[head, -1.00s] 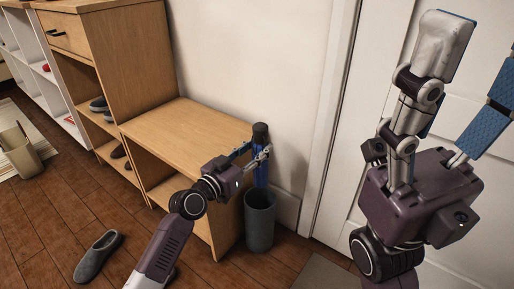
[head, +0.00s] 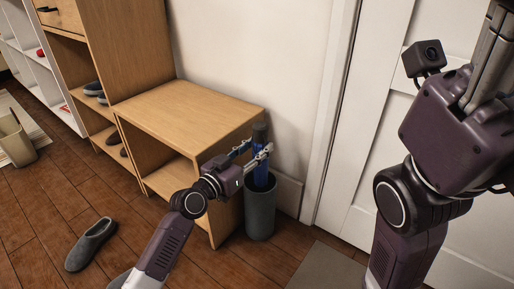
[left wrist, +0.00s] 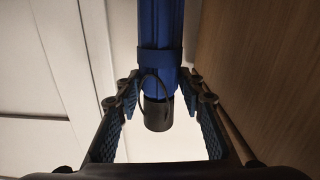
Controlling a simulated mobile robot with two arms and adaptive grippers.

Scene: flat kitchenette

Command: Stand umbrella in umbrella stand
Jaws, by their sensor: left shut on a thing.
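The blue umbrella (head: 261,172) stands about upright with its dark handle (head: 260,131) at the top. Its lower part is hidden inside the grey cylindrical umbrella stand (head: 260,215). My left gripper (head: 259,148) is shut on the umbrella just below the handle, above the stand's rim. The left wrist view shows the blue umbrella (left wrist: 161,28) between the finger pads, with its black end toward the palm. My right gripper's hand (head: 468,120) is raised at the right, and its fingertips are out of the picture.
A wooden shelf bench (head: 185,112) stands close beside the stand on its left. A white door (head: 385,130) is to the right. A grey slipper (head: 90,244) lies on the floor, and a grey mat (head: 320,268) lies in front of the door.

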